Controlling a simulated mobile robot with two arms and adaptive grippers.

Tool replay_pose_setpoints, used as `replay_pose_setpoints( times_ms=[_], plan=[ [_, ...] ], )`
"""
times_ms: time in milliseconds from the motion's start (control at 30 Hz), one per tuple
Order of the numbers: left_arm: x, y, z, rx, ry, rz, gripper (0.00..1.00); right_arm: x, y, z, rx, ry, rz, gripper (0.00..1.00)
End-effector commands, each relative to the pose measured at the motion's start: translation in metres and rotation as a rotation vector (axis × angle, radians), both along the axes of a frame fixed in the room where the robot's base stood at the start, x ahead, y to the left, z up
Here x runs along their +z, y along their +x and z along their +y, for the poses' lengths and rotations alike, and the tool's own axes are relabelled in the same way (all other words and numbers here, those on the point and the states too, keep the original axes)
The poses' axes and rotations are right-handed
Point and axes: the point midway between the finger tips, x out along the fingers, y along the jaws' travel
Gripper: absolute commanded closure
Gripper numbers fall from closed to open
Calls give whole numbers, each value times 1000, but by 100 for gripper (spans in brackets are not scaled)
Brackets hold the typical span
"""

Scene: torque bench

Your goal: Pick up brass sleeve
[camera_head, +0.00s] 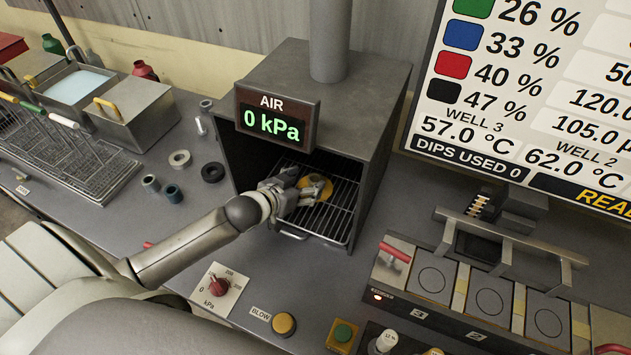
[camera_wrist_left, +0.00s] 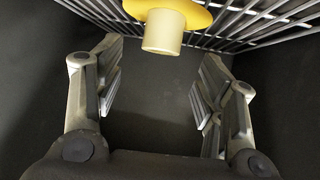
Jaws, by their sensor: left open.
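A yellow flanged piece, which looks like the brass sleeve (camera_head: 318,186), is on the wire rack inside the open grey box under the AIR display. In the left wrist view the sleeve (camera_wrist_left: 162,30) shows a wide yellow flange and a paler cylindrical end, at the top centre. My left gripper (camera_head: 298,192) reaches into the box mouth and partly hides the sleeve in the head view. In the wrist view its fingers (camera_wrist_left: 158,78) are spread wide with nothing between them; the sleeve appears beyond their tips. My right gripper is not in view.
The box (camera_head: 345,100) has walls and a roof close around my left gripper. The wire rack (camera_head: 330,222) forms its floor. Several loose rings and small cups, including a black ring (camera_head: 212,172), lie left of the box. A pressure knob (camera_head: 217,286) is in front.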

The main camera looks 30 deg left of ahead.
Motion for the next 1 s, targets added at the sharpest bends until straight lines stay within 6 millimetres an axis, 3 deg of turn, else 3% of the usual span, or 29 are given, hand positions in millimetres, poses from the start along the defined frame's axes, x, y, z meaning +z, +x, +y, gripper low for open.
replay_pose_setpoints(
  times_ms=[133,400,600,900,1000],
  plan=[
    [-3,7,-1,0,0,-1,36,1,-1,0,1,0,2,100],
    [-18,30,-4,1,1,1,36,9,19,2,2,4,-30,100],
    [-28,47,-7,0,0,1,36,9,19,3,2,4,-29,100],
    [-30,49,-8,-1,0,0,36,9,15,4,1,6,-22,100],
    [-30,49,-8,-1,0,0,48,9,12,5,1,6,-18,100]
  ],
)
